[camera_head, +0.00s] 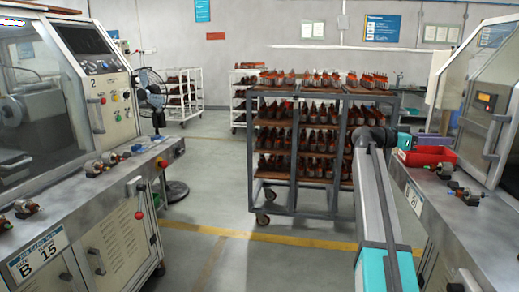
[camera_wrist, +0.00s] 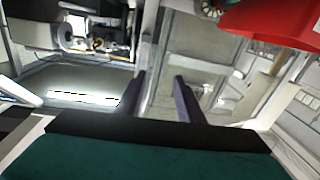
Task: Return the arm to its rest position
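My arm (camera_head: 378,210) reaches forward from the bottom right of the head view, its far joint in front of the rack. A teal part of my wrist (camera_head: 403,140) points right, above the right-hand machine's ledge. In the wrist view, the two dark fingers of my gripper (camera_wrist: 160,80) stand apart with nothing between them, so it is open and empty. The fingers are too small and hidden to make out in the head view.
A red bin (camera_head: 428,156) sits on the right machine's ledge near my wrist; it also shows in the wrist view (camera_wrist: 275,22). A wheeled rack (camera_head: 292,160) of armatures stands ahead. The left machine (camera_head: 100,75) has armatures on its ledge. The middle floor (camera_head: 215,175) is clear.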

